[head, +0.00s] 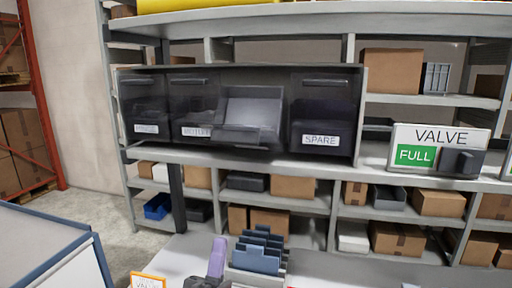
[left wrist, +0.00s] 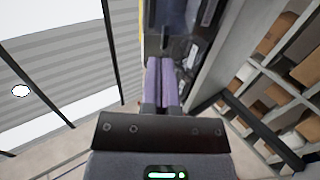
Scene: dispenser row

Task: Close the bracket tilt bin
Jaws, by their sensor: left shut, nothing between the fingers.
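A dark row of tilt bins (head: 178,106) is set on the shelf in the head view. The third bin from the left, the bracket tilt bin by its place in the row (head: 250,112), is tilted out, with its open inside showing; its label cannot be read. The other bins look closed, among them the one labelled SPARE (head: 320,115). My left gripper (head: 217,246) has purple fingers pointing up at the bottom centre, below and apart from the bins. In the left wrist view its fingers (left wrist: 160,72) are together and empty, with dark bins beyond. My right gripper is not in view.
A VALVE sign marked FULL (head: 438,148) stands right of the bins. A blue divided holder (head: 258,248) stands on the white surface beside my left gripper. Shelves with cardboard boxes (head: 392,72) surround the row. A blue-edged table (head: 45,245) is at lower left.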

